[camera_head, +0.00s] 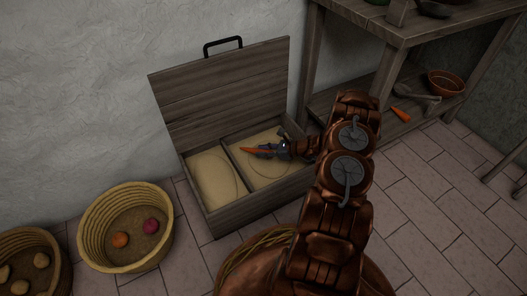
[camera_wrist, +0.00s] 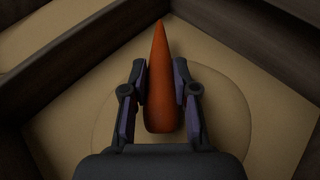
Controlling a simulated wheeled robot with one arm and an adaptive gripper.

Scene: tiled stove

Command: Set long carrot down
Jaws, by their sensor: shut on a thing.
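The long carrot (camera_wrist: 160,75) is orange and tapered, with its tip pointing away from my gripper in the wrist view. My gripper (camera_wrist: 160,92) is shut on the carrot, one finger along each side near its thick end. In the head view the carrot (camera_head: 256,150) shows as a small orange tip in front of my gripper (camera_head: 272,150), over the right compartment of an open wooden box (camera_head: 222,221). Sand-coloured fill lies below the carrot. I cannot tell whether the carrot touches it.
The box's lid (camera_head: 220,90) stands open at the back, and a divider splits the box. A basket (camera_head: 90,235) with two round vegetables and another basket (camera_head: 60,285) stand at left. A second carrot (camera_head: 401,115) and a bowl (camera_head: 446,82) lie on the lower shelf at right.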

